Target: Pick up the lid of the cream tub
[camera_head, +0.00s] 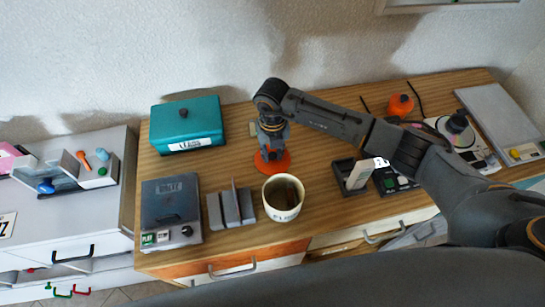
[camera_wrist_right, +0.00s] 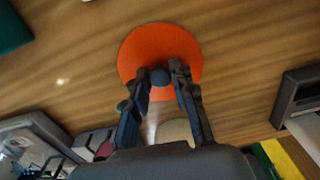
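The cream tub (camera_head: 283,212) stands open on the wooden table, with brown inside and dark lettering on its front. An orange round lid (camera_head: 281,165) lies flat on the table just behind it. In the right wrist view the lid (camera_wrist_right: 160,38) shows a dark round knob (camera_wrist_right: 160,76) at its middle. My right gripper (camera_head: 271,152) points down over the lid. In the wrist view its fingers (camera_wrist_right: 160,72) are apart, one on each side of the knob, with a small gap showing. The tub's rim (camera_wrist_right: 176,130) is partly hidden behind the fingers. My left gripper is not in view.
A teal box (camera_head: 186,122) stands at the back left. A grey device (camera_head: 170,205) and a grey slotted rack (camera_head: 231,208) are left of the tub. A black holder (camera_head: 352,177) is to the right. Bare wood lies around the lid.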

